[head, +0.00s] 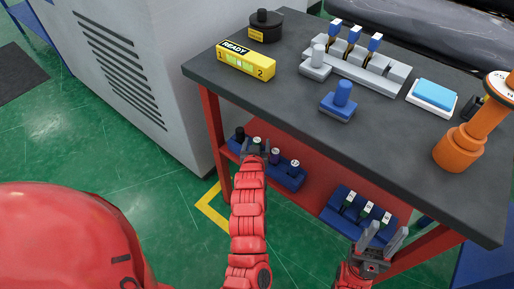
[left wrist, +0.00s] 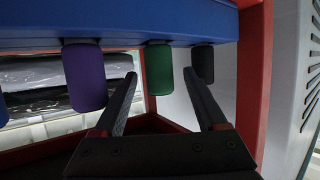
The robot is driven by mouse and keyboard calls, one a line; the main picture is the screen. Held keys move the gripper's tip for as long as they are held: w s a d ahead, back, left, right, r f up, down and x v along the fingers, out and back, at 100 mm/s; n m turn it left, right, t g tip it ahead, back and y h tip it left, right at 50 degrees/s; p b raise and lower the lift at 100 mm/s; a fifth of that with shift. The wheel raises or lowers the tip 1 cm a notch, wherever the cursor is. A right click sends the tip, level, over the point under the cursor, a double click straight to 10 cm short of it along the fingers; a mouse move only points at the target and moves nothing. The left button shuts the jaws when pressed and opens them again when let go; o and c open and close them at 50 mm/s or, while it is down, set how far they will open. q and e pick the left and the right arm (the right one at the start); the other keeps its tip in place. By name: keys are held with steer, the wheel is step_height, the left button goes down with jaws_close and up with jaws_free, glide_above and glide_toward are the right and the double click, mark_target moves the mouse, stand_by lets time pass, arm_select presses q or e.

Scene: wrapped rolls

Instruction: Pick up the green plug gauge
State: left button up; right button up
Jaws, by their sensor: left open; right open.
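The green plug gauge (left wrist: 158,70) sticks out of a blue rack between a purple gauge (left wrist: 85,78) and a black gauge (left wrist: 203,63) in the left wrist view. My left gripper (left wrist: 160,80) is open, with one finger on each side of the green gauge; the right-hand finger overlaps the black gauge. I cannot tell whether the fingers touch it. In the head view my left gripper (head: 255,152) is at the blue rack (head: 287,183) on the red lower shelf and partly hides the green gauge. My right gripper (head: 382,242) is open and empty near a second blue rack.
The second blue rack (head: 340,222) holds several dark gauges on the shelf. The dark tabletop (head: 290,95) overhangs the shelf. On it are a yellow READY box (head: 245,62), a blue-knobbed block (head: 339,104) and an orange device (head: 462,147). A red table leg (head: 215,150) stands left of the rack.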

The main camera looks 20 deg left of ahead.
arm_select(q)
steer(key=x, duration=0.4)
steer(key=shift+b, duration=0.3)
jaws_close()
